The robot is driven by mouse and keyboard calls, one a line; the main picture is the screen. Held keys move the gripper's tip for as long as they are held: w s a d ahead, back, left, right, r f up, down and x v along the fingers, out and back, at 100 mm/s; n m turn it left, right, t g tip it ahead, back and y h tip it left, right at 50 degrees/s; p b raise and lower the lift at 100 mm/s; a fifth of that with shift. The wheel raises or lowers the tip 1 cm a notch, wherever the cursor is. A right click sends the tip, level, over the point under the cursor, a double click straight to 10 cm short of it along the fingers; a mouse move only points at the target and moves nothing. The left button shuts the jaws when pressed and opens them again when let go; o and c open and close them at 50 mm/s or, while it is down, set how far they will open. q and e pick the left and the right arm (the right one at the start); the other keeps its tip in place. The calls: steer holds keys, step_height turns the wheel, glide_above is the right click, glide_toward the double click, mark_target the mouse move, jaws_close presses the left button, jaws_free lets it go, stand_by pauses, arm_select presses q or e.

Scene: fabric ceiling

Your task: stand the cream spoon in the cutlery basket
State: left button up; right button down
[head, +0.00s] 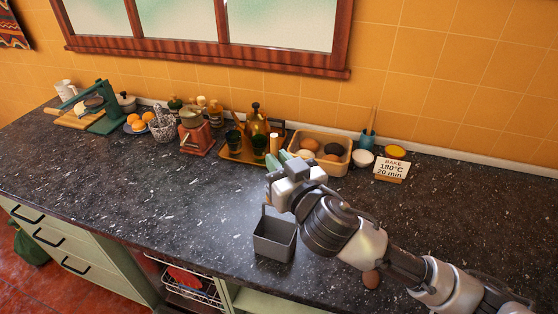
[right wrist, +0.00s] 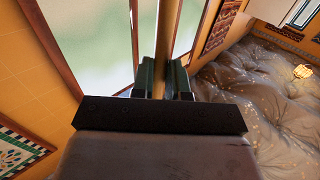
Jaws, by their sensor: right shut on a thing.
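The cutlery basket is a grey open box (head: 274,240) standing on the dark counter near its front edge. My right gripper (head: 285,158) is above and just behind the basket, with its greenish fingertips pointing away to the back left. In the right wrist view its two dark green fingers (right wrist: 165,80) are shut on a thin tan, cream-like strip (right wrist: 173,35), which I take to be the spoon. The strip runs up out of that picture. My left gripper is out of view.
Behind the gripper are a tray (head: 235,154) with bottles and cups, a bin of eggs (head: 330,167) and a recipe card (head: 391,169). A brown oval thing (head: 371,279) lies beside my right arm. The counter left of the basket is clear.

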step_height(320, 180, down, 12)
steer(key=b, duration=0.9)
steer(key=shift+r, duration=0.1)
steer(key=c, duration=1.1)
jaws_free()
steer(key=shift+o, duration=0.2)
steer(key=b+v, duration=0.2)
steer(key=v, duration=0.8)
steer(key=shift+s+d, duration=0.15)
steer(key=shift+s, duration=0.15)
